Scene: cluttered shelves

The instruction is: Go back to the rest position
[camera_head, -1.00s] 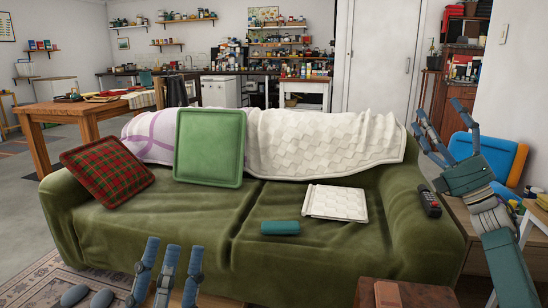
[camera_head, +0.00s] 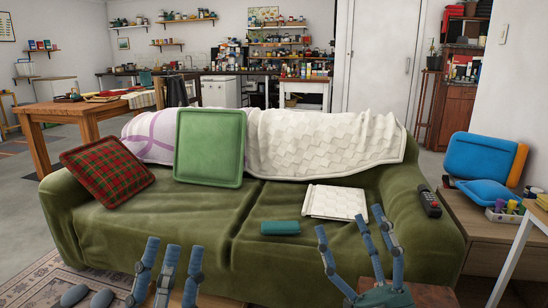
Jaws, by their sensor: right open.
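My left gripper (camera_head: 180,247) is at the bottom left of the head view, in front of the green sofa (camera_head: 215,225). Its fingers point up and stand apart with nothing between them; its base is cut off by the frame edge. My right gripper (camera_head: 345,218) is at the bottom right of centre, also in front of the sofa. Its fingers are spread, pointing up, and empty. Its palm shows low in the frame, in front of a small brown table (camera_head: 432,296).
On the sofa lie a tartan cushion (camera_head: 107,172), a green cushion (camera_head: 209,147), a white folded item (camera_head: 335,202), a teal case (camera_head: 280,228) and a remote (camera_head: 429,203). A side table (camera_head: 480,234) at right holds blue items (camera_head: 487,192) and a bin of bottles.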

